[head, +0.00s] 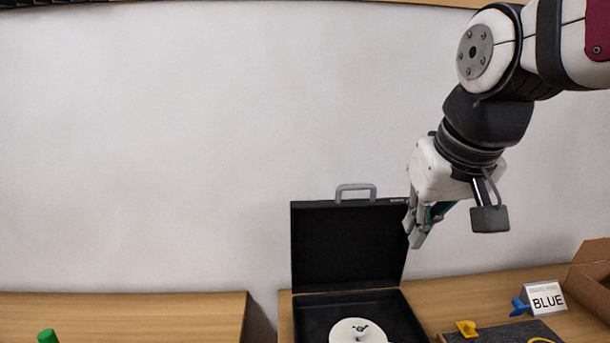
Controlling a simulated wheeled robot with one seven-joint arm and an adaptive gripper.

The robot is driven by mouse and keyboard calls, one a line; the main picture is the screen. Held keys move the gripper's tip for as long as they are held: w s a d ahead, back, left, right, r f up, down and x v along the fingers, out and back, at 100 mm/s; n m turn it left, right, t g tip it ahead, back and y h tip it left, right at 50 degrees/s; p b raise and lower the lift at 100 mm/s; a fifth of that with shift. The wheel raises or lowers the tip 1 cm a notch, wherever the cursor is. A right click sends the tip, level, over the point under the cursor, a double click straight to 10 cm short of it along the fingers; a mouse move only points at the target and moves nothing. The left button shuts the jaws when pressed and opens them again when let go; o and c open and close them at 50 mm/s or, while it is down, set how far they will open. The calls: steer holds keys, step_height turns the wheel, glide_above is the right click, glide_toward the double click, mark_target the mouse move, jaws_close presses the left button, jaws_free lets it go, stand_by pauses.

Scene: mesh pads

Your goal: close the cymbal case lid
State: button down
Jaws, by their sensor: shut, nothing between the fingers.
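The cymbal case is black and stands open on a wooden table in the head view. Its lid (345,243) is raised about upright at the back, with a grey handle (355,188) on its top edge. The case base (308,313) lies flat below and holds a round white disc (345,332) with a small metal piece at its centre. The picture's bottom edge cuts off the front of the base. My gripper (416,240) is shut and empty, pointing down at the lid's right edge. It overlaps that edge in the picture; I cannot tell whether they touch.
On the right are a card reading BLUE (546,299), a yellow piece (466,328), a blue piece (519,307), a dark pad (508,334) and a cardboard box (592,280). A green object (47,336) is at lower left. A gap separates the two tables.

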steer(key=w+r+t, duration=0.1)
steer(key=w+r, duration=0.2)
steer(key=w, duration=1.3)
steer(key=w+r+t, duration=0.1)
steer(key=w+r, duration=0.2)
steer(key=w, duration=1.2)
steer(key=w+f+p, duration=0.1)
steer(key=f, duration=0.1)
steer(key=f+p, duration=0.1)
steer(key=f, duration=0.2)
steer(key=w+f+p, duration=0.1)
steer(key=f, duration=0.2)
steer(key=shift+w+a+f, duration=0.25)
steer(key=shift+w+a, duration=0.1)
steer(key=shift+a, duration=0.05)
steer(key=shift+f, duration=0.15)
